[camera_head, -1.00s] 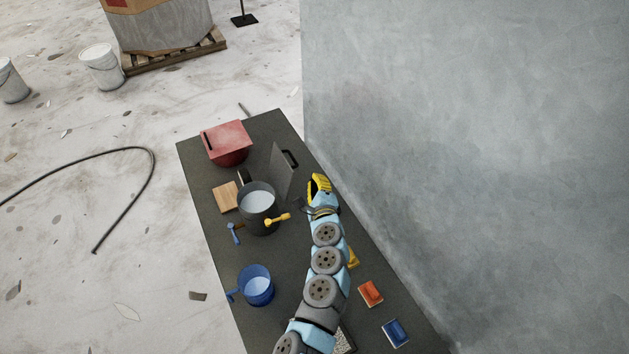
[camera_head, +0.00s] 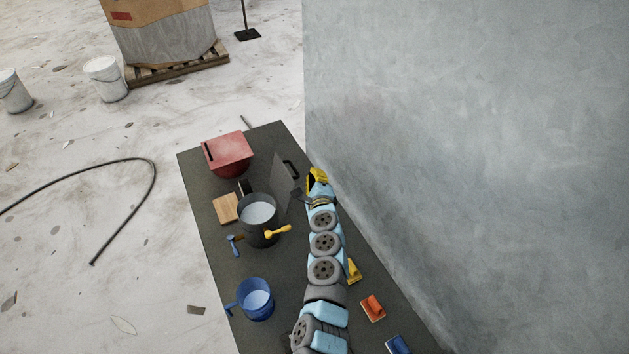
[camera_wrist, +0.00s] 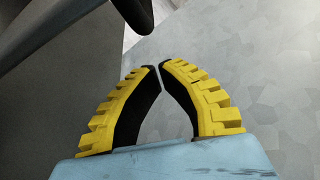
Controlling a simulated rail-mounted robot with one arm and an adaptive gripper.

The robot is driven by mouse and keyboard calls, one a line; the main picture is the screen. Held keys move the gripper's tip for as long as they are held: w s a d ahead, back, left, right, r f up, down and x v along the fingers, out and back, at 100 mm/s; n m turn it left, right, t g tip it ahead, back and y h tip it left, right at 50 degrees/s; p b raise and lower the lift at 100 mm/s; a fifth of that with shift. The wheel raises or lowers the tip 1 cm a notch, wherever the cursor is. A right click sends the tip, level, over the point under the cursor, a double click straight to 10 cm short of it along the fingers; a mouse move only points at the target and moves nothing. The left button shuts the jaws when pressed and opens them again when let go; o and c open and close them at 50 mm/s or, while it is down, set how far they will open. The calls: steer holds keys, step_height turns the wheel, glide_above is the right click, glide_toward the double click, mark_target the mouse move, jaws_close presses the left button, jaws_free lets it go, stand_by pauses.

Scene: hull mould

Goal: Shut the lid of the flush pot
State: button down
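The dark flush pot (camera_head: 259,232) stands on the table with pale grey contents showing in its open top. Its flat grey lid (camera_head: 283,178) stands raised on the pot's right side, with a black handle (camera_head: 291,169) near its top. My gripper (camera_head: 317,175), with yellow-backed fingers, is just right of the lid, on the wall side. In the wrist view my gripper (camera_wrist: 160,68) has its black-padded fingertips almost meeting, with nothing between them. The lid's grey face (camera_wrist: 45,110) and dark handle (camera_wrist: 40,28) appear at the left there. Contact with the lid cannot be told.
A red lidded box (camera_head: 228,152) is at the table's far end. A wooden block (camera_head: 226,208), a yellow-handled tool (camera_head: 278,232) and a blue bucket (camera_head: 255,300) are on or near the pot's left and front. A grey wall (camera_head: 450,150) rises close on the right.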

mark_target(287, 182)
steer(key=a, duration=0.1)
steer(key=a+r+p, duration=0.1)
steer(key=s+a+p, duration=0.1)
steer(key=shift+a+r, duration=0.2)
steer(key=shift+r, duration=0.15)
stand_by(0.5)
